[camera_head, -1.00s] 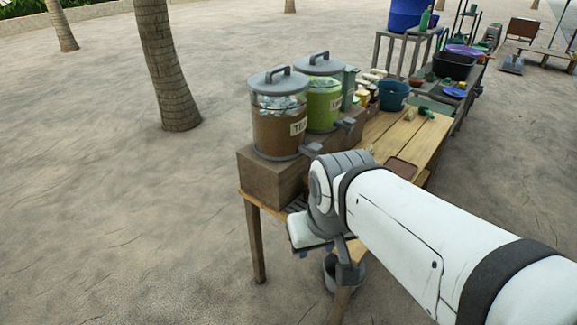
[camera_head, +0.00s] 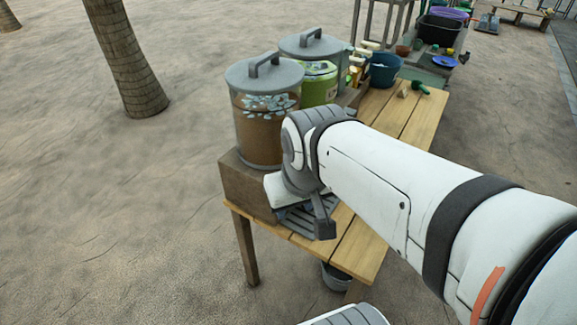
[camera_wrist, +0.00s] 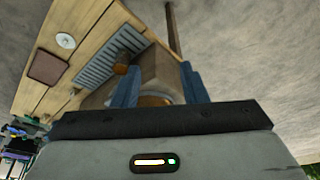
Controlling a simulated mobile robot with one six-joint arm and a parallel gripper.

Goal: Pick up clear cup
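I cannot make out a clear cup with certainty in either view. A small pale round thing (camera_wrist: 65,40) lies on the wooden table in the wrist view; I cannot tell whether it is a cup. My gripper (camera_wrist: 158,82) has its two blue fingers apart, with no held object visible between them. Past the fingers are the wooden stand (camera_wrist: 165,68) and an orange-brown rounded surface (camera_wrist: 155,100). In the head view my arm hides most of the gripper, which is beside the stand over the slatted grille (camera_head: 297,222).
Two lidded drink dispensers, brown (camera_head: 262,125) and green (camera_head: 319,82), stand on the wooden stand (camera_head: 245,185). A brown square mat (camera_wrist: 47,68) lies on the table (camera_head: 365,248). A blue bucket (camera_head: 384,70) is farther back. A grey bucket (camera_head: 336,277) is below the front edge.

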